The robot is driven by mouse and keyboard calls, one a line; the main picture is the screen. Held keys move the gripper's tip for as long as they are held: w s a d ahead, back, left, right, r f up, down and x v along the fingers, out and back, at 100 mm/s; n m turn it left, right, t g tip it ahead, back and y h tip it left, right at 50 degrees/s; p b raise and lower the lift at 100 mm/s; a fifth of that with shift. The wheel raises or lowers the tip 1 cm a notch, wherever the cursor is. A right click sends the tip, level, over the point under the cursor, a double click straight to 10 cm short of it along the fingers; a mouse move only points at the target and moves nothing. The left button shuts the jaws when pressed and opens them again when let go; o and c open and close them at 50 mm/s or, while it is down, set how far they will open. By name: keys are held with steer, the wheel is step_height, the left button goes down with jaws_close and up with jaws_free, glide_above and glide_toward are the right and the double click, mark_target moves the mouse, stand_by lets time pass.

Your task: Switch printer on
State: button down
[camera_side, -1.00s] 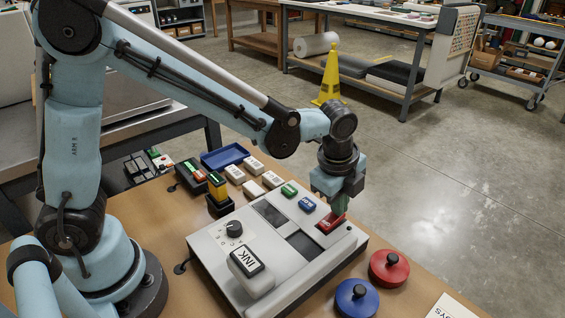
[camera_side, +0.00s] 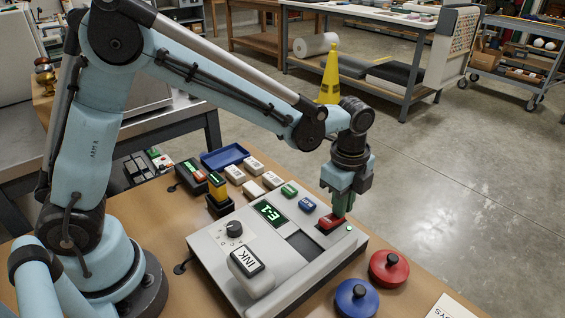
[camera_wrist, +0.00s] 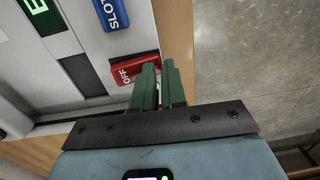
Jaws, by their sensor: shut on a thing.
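The printer (camera_side: 205,245) is a pale grey box on the wooden bench. Its display (camera_side: 270,211) is lit and reads something like "E1" in green. A small green lamp (camera_side: 349,228) glows at its right edge. The red switch (camera_side: 329,222) is at the far right corner; in the wrist view the red switch (camera_wrist: 128,72) shows the word "OFF" on its exposed part. My gripper (camera_side: 340,214) points down at the switch with its green fingers shut on it. In the wrist view the gripper (camera_wrist: 161,65) covers the switch's right end.
A block marked "INK" (camera_side: 247,262) sits on the printer beside a black knob (camera_side: 234,228). Blue (camera_side: 356,298) and red (camera_side: 389,267) round pieces stand at the front right. White, green and blue blocks and a blue tray (camera_side: 224,157) lie behind the printer.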

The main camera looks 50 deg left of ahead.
steer(key=shift+f, duration=0.45)
steer(key=shift+s+r, duration=0.2)
steer(key=shift+s, duration=0.4)
steer(key=shift+s+r, duration=0.1)
steer(key=shift+r, duration=0.05)
steer(key=w+r, duration=0.4)
steer(key=r, duration=1)
steer(key=s+a+f+n+t, duration=0.2)
steer(key=s+a+n, duration=0.4)
steer(key=n, duration=0.3)
steer(key=s+a+f+n+t, duration=0.3)
steer(key=s+a+n+t, duration=0.1)
steer(key=s+a+n, duration=0.3)
steer(key=shift+s+n+t, duration=0.4)
steer(key=shift+s+n, duration=0.6)
steer(key=shift+s, duration=0.05)
